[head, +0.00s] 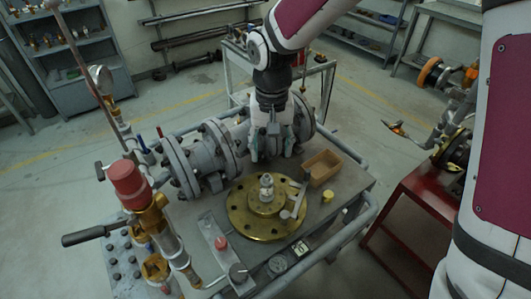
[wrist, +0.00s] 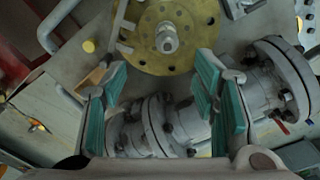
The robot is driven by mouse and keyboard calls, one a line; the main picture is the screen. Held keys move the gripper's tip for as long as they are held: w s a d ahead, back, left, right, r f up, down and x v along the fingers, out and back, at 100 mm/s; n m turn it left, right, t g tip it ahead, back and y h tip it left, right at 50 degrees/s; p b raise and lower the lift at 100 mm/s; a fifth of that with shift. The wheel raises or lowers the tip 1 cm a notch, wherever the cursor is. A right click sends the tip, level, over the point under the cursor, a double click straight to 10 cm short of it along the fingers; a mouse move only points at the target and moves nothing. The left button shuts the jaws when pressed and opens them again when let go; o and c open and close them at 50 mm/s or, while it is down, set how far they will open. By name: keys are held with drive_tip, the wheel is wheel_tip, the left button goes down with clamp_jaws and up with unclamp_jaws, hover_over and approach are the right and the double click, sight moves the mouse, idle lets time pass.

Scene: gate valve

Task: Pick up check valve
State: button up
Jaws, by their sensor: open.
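My gripper (head: 271,152) points down with its teal-padded fingers apart and nothing visible between them. It is at the near side of the grey flanged valve body (head: 202,160), behind the brass flange (head: 240,213). A small silver fitting (head: 267,190) stands upright at the flange's centre. I cannot tell for certain which part is the check valve; this fitting may be it. In the wrist view, the fitting (wrist: 167,40) shows above and between the open fingers (wrist: 163,72), apart from both. The grey body (wrist: 150,130) lies lower down, partly hidden by the fingers.
A wooden box (head: 322,167) and a yellow cap (head: 327,196) sit right of the flange. A grey lever-like part (head: 297,203) lies at its right edge. A red-topped brass assembly (head: 130,185) rises at the left. A rail (head: 352,225) edges the bench.

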sight(267, 184)
drive_tip(key=shift+a+f, duration=0.65)
drive_tip(key=shift+f, duration=0.05)
wheel_tip(267, 184, down, 8)
drive_tip(key=shift+f+p, duration=0.15)
drive_tip(key=shift+p, duration=0.4)
drive_tip(key=shift+w+d+f+p, duration=0.1)
drive_tip(key=shift+f+p, duration=0.1)
drive_tip(key=shift+f, duration=0.7)
drive_tip(key=shift+w+f+p, duration=0.15)
drive_tip(key=shift+f+p, duration=0.05)
drive_tip(key=shift+f, duration=0.65)
drive_tip(key=shift+w+d+f+p, duration=0.1)
drive_tip(key=shift+f+p, duration=0.1)
drive_tip(key=shift+f, duration=0.7)
drive_tip(key=shift+c, duration=0.5)
clamp_jaws()
